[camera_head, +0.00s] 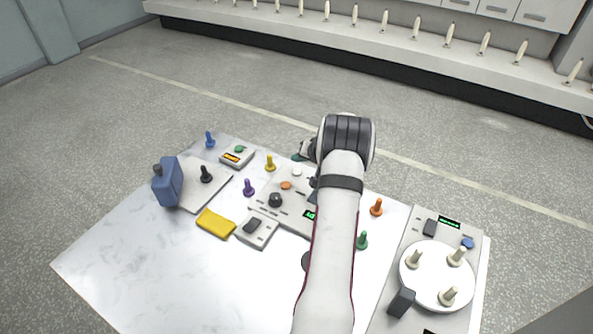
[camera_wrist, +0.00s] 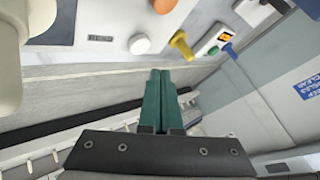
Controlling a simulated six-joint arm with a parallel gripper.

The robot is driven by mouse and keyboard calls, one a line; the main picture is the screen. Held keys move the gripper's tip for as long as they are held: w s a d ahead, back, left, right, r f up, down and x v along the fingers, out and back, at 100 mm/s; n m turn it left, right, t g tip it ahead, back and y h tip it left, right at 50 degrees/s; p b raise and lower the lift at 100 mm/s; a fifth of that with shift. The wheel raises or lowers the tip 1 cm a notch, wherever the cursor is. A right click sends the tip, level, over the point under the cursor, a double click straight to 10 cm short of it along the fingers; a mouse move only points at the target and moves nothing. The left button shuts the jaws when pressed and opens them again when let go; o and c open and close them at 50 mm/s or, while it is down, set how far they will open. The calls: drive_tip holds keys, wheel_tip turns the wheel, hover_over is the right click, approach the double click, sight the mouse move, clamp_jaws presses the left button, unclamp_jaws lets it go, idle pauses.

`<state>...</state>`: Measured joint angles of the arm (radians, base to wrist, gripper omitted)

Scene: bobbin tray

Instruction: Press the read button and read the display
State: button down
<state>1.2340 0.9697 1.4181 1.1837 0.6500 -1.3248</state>
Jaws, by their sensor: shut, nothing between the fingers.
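My gripper (camera_head: 299,156) is shut and empty, beyond the far edge of the central panel (camera_head: 262,216). Its green fingers (camera_wrist: 160,85) are together in the wrist view, apart from the buttons. The panel has a white button (camera_head: 296,171), which also shows in the wrist view (camera_wrist: 139,44), and an orange button (camera_head: 286,185), seen there too (camera_wrist: 162,5). A black knob (camera_head: 275,200) is nearer. The panel's green-lit display (camera_head: 309,215) is partly hidden by my arm; its reading is unclear. A small label (camera_wrist: 100,38) is unreadable. I cannot tell which button is read.
A small box (camera_head: 237,156) has an orange display and a green button. A yellow peg (camera_head: 270,162) stands between it and the panel. At right, another panel (camera_head: 411,238) has a green display, a blue button and a round plate with cream pegs. A yellow cloth (camera_head: 216,223) lies left.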

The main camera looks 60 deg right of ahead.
sight(298, 173)
drive_tip(key=shift+f, duration=1.05)
drive_tip(key=shift+f, duration=0.1)
idle(1.2)
drive_tip(key=shift+f, duration=0.3)
drive_tip(key=shift+f, duration=0.45)
idle(0.6)
drive_tip(key=shift+r, duration=0.85)
drive_tip(key=shift+r, duration=2.55)
